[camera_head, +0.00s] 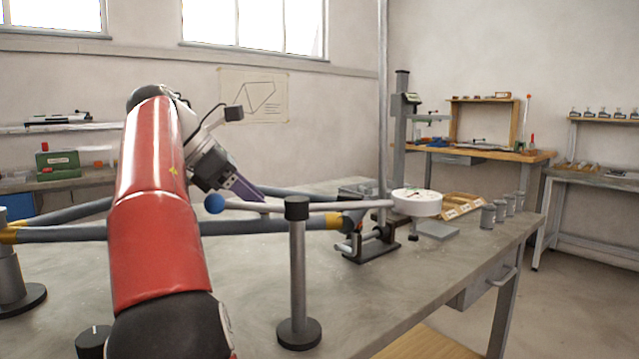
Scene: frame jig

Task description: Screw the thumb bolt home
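My gripper (262,197) reaches down and right, its purple fingers over the grey frame tubes (262,227) in the jig. The fingers are seen from the side and partly overlap, so I cannot tell whether they are open or hold anything. I cannot make out the thumb bolt for certain. A dark clamp block (368,246) with a small crossbar stands under the right end of the tubes, to the right of my gripper and apart from it. A light rod with a blue ball end (214,204) passes just below my fingers.
A black-capped post (298,275) stands on the grey bench (410,290) in front of the tubes. A white round tray (416,203), a wooden organiser (462,206) and several grey cans (488,216) are at the right. The front right bench top is clear.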

